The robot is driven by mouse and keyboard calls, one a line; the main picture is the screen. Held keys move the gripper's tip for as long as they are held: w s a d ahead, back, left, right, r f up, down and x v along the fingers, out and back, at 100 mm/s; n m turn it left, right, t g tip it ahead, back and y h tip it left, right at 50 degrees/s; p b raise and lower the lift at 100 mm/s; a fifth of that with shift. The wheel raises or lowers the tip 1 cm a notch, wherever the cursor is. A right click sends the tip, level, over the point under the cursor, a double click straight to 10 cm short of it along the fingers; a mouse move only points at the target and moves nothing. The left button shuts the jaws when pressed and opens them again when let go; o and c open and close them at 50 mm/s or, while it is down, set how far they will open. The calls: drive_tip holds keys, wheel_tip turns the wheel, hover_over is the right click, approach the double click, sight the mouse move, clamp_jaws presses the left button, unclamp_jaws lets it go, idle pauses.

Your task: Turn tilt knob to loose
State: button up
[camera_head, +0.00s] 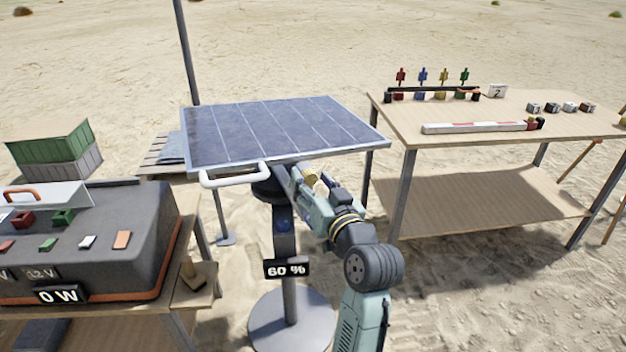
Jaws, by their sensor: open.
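A blue solar panel (265,132) with a white handle (235,177) on its front edge sits tilted on a grey post (290,300). A black sign reading "60 %" (286,268) is on the post. My gripper (306,182) is open, beneath the right part of the panel's front edge, beside the post's dark top bracket. A small yellow piece (310,173) shows at the gripper; I cannot tell whether it is the tilt knob or touches the fingers. The knob is otherwise not clearly visible, and my arm covers part of this area.
A dark power unit (150,230) with a "0 W" sign stands on the left table. On the right, a wooden table (480,115) holds coloured figures, a red-and-white bar (475,127) and small blocks. Green and grey crates (55,150) stand at the far left. Sand lies between the tables.

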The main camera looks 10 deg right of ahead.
drive_tip(key=shift+c, duration=0.5)
clamp_jaws()
